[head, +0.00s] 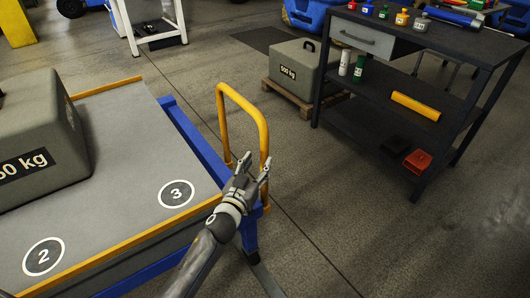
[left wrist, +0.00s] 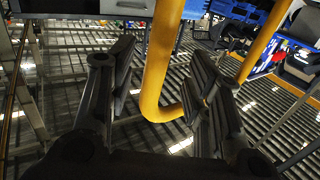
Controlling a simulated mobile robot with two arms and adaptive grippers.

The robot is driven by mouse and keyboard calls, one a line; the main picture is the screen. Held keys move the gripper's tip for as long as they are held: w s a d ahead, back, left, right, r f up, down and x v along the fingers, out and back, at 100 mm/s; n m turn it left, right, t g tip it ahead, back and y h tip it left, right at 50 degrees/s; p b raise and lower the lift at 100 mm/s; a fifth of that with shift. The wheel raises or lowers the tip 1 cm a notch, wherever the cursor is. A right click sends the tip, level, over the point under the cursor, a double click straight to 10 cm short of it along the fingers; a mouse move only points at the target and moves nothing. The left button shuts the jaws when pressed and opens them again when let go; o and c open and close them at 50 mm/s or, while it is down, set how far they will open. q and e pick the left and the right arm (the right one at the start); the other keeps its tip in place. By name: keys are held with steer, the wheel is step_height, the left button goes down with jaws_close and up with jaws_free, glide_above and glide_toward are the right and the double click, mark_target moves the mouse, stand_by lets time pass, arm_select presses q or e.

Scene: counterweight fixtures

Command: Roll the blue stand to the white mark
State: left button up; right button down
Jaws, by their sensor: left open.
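The blue stand (head: 195,143) fills the left of the head view. It has a grey top with yellow edges and a yellow loop handle (head: 240,101) at its right end. My left gripper (head: 256,168) is open at the lower part of the handle. In the left wrist view, the yellow handle bar (left wrist: 162,65) passes between the open fingers of the left gripper (left wrist: 168,75); I cannot tell whether they touch it. I cannot make out the white mark on the floor. My right gripper is not in view.
A large grey weight (head: 40,135) sits on the stand's top, beside white-ringed discs numbered 2 (head: 43,257) and 3 (head: 176,194). A dark workbench (head: 440,60) stands at the right, near another weight (head: 296,72) on a wooden pallet. The floor at the lower right is clear.

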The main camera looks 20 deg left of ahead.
mark_target(263, 156)
arm_select(q)
steer(key=w, duration=0.4)
steer(key=shift+w+d+b, duration=0.15)
steer(key=shift+b, duration=0.2)
steer(key=shift+w, duration=0.85)
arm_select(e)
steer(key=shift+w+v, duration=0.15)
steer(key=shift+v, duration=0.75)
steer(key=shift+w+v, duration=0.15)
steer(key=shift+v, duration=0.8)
arm_select(q)
steer(key=shift+c, duration=0.5)
jaws_close()
